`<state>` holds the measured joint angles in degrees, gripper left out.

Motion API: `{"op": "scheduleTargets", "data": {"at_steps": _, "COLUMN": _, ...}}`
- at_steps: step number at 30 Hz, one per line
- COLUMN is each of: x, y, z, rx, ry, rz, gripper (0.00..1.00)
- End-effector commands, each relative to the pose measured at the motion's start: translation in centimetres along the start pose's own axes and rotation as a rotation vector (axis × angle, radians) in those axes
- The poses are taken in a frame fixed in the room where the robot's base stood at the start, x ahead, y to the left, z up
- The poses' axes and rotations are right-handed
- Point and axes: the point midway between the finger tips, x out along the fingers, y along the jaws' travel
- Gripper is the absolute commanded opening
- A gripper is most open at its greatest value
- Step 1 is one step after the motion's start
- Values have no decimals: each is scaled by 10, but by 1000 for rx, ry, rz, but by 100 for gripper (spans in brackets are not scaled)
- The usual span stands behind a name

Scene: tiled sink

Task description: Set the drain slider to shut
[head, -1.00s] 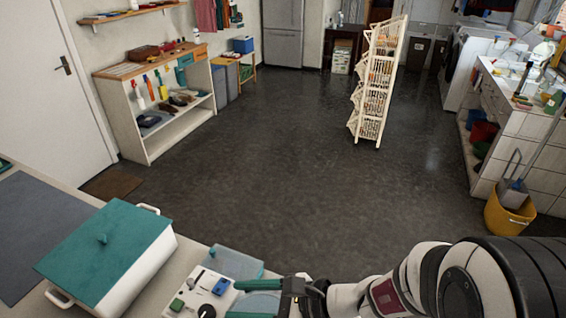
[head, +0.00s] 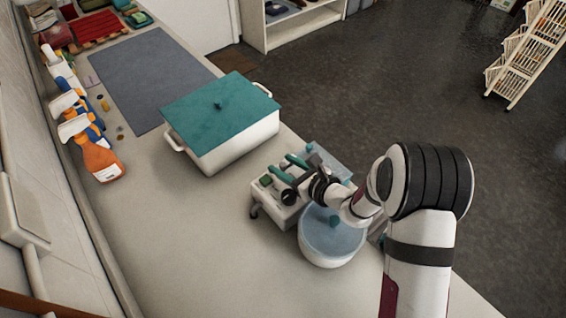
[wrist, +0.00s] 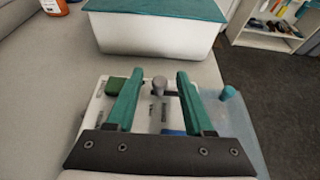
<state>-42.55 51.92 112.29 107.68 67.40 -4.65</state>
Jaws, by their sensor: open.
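A white panel (head: 265,188) with small controls stands on the counter; it fills the middle of the wrist view (wrist: 98,108). It carries a green block (wrist: 117,85), an upright grey knob (wrist: 159,83) and a blue piece (wrist: 173,132). Its lettering is too small to read, so I cannot tell which control is the drain slider or its setting. My gripper (head: 289,168) is over the panel, its teal fingers apart. In the wrist view my gripper (wrist: 157,77) is open, with the grey knob showing between its fingertips; contact is not visible.
A white pot (head: 235,140) with a teal lid stands just beyond the panel. A round white bowl (head: 328,252) with a blue lid is close by on the near side. Spray bottles (head: 97,158) line the wall. The counter left of the panel is clear.

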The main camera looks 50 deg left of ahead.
Motion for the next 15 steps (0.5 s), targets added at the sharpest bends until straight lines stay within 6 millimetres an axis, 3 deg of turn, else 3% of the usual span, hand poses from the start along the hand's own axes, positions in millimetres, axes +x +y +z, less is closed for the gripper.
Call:
{"op": "scheduleTargets", "data": {"at_steps": 11, "x": 10, "y": 0, "z": 0, "rx": 0, "ry": 0, "rz": 0, "gripper": 52}}
{"op": "scheduleTargets", "data": {"at_steps": 12, "x": 10, "y": 0, "z": 0, "rx": 0, "ry": 0, "rz": 0, "gripper": 51}}
{"op": "scheduleTargets", "data": {"at_steps": 15, "x": 10, "y": 0, "z": 0, "rx": 0, "ry": 0, "rz": 0, "gripper": 33}}
